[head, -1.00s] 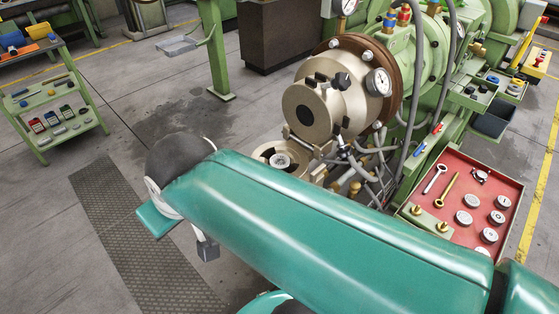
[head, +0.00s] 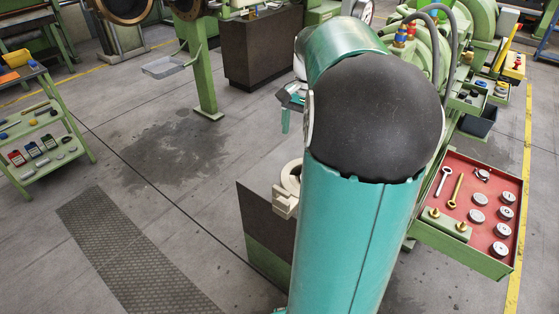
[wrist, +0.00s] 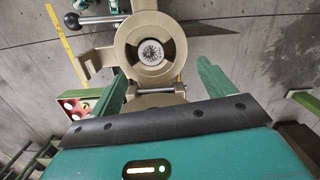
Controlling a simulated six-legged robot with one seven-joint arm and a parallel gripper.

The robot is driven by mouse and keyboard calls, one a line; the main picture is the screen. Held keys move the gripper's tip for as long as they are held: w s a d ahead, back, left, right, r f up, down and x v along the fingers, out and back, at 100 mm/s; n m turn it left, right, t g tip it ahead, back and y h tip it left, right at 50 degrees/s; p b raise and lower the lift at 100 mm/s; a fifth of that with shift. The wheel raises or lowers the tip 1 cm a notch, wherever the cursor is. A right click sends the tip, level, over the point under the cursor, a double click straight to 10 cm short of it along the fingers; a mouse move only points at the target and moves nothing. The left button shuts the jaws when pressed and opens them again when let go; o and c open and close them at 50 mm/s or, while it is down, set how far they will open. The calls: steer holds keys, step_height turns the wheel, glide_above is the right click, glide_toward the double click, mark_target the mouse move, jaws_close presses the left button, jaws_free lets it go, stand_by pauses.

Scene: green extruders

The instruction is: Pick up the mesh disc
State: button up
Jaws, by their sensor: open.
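The mesh disc (wrist: 152,52) shows in the wrist view as a small grey, speckled round face. It sits in the middle of a beige ring-shaped holder (wrist: 126,50). My gripper (wrist: 162,76) is open, with its two green fingers spread wide on the near side of the holder. Nothing is between the fingers, and they appear apart from the disc. In the head view, only part of the beige holder (head: 283,203) shows left of my arm. The disc itself cannot be seen there.
A lever with a dark ball knob (wrist: 72,21) sticks out left of the holder. A red tray (head: 460,228) with several grey discs and tools stands at right. A green cart (head: 42,140) stands at far left.

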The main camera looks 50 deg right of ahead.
steer(key=shift+m+y, duration=0.4)
steer(key=shift+m, duration=0.4)
steer(key=d+f, duration=0.1)
steer(key=f, duration=0.2)
steer(key=s+d+f, duration=0.1)
steer(key=f, duration=0.1)
steer(key=s+d+f, duration=0.1)
steer(key=f, duration=0.2)
steer(key=shift+s+d+f, duration=0.1)
steer(key=shift+s+f, duration=0.05)
steer(key=shift+f, duration=0.15)
steer(key=shift+s+a+f, duration=0.1)
steer(key=shift+a+f, duration=0.1)
steer(key=shift+f, duration=0.8)
steer(key=shift+w+a+f, duration=0.1)
steer(key=shift+a+f, duration=0.15)
steer(key=shift+f, duration=0.75)
steer(key=shift+s+a+f, duration=0.1)
steer(key=shift+a+f, duration=0.1)
steer(key=shift+f, duration=0.8)
steer(key=c, duration=1.2)
steer(key=shift+r, duration=0.1)
steer(key=shift+c, duration=0.2)
